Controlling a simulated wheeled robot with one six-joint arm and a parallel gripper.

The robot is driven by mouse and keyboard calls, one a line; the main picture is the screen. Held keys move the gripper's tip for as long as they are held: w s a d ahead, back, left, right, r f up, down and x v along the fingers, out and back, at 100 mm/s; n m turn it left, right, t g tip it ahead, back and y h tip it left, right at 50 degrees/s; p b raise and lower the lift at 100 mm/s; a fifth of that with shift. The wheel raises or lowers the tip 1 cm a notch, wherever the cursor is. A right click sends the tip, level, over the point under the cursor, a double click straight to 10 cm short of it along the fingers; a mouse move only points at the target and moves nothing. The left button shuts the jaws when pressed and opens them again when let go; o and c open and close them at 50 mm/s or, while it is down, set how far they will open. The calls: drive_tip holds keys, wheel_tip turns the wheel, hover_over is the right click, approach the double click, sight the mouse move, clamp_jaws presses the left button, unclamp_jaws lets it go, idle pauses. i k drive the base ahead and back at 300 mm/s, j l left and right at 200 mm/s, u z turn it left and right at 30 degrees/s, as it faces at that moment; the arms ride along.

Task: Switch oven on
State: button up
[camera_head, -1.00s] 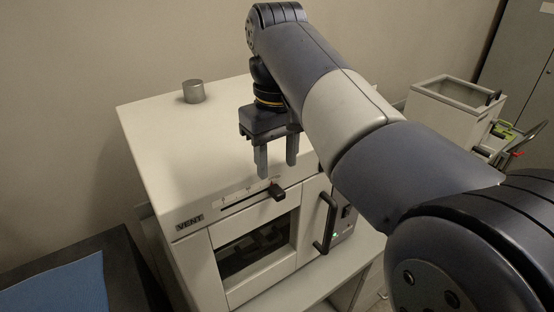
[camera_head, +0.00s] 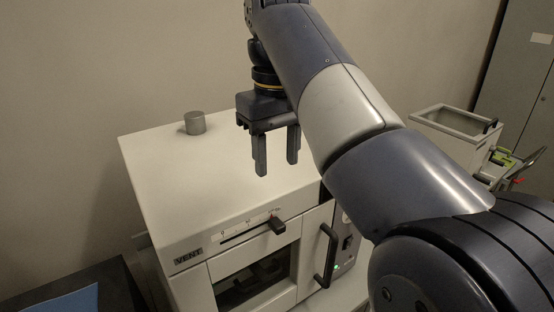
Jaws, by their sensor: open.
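The oven (camera_head: 180,175) is a white box with a dark door window (camera_head: 253,279), a black vertical door handle (camera_head: 327,256) and a VENT label. A black vent slider (camera_head: 277,225) sits near the right end of its slot on the front. My arm hides part of the oven's right side.
A grey metal cylinder (camera_head: 195,123) stands on the oven top. A white open bin (camera_head: 455,128) stands at the right, with green and red items beside it. A grey cabinet (camera_head: 520,70) is behind. A blue mat (camera_head: 60,302) lies on a dark surface at lower left.

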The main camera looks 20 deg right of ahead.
sight(349, 241)
drive_tip(key=z, duration=0.9)
